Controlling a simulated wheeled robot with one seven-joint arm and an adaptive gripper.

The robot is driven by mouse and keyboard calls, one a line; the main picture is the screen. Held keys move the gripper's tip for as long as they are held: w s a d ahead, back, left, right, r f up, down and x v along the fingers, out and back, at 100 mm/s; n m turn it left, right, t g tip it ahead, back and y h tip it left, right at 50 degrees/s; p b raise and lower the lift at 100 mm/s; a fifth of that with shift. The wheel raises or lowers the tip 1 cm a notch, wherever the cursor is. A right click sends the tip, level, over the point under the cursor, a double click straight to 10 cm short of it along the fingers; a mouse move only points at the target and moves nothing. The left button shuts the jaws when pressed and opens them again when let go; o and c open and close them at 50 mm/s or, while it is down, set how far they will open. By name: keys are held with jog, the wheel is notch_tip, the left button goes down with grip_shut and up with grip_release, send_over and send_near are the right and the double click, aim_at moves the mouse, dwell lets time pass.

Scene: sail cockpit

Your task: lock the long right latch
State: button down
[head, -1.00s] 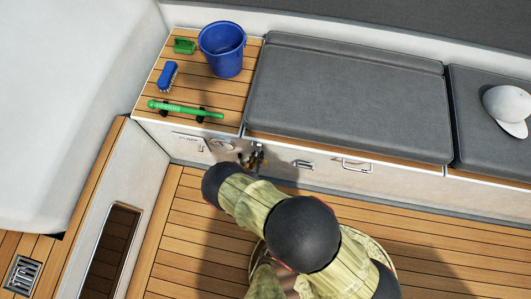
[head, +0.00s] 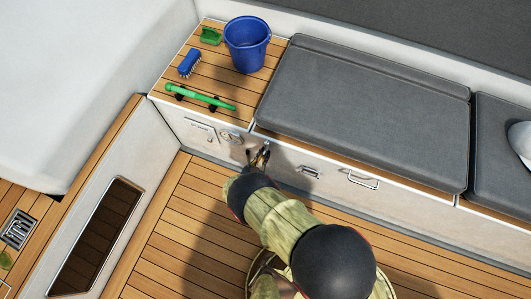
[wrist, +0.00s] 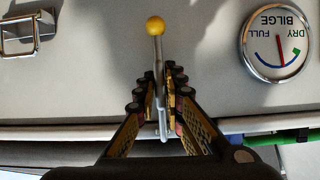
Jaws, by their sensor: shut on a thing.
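A slim metal lever with a yellow ball knob (wrist: 155,25) stands on the white locker front in the wrist view. I take it for the long latch, though no label shows. My gripper (wrist: 160,88) is shut on its shaft, one finger on each side, with the knob sticking out beyond the fingertips. In the head view my gripper (head: 261,156) is at the locker front, just right of the round gauge, and hides most of the lever. A short metal latch (head: 311,172) lies to its right; it also shows in the wrist view (wrist: 28,35).
The bilge gauge (wrist: 277,42) is close beside the lever. A metal pull handle (head: 363,180) is farther right, below the grey cushion (head: 365,105).

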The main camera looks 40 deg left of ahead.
jog(key=shift+f, duration=0.1)
jog(key=c, duration=2)
grip_release()
jog(key=shift+c, duration=0.2)
jog(key=shift+o, duration=0.6)
jog(key=shift+r, duration=5.05)
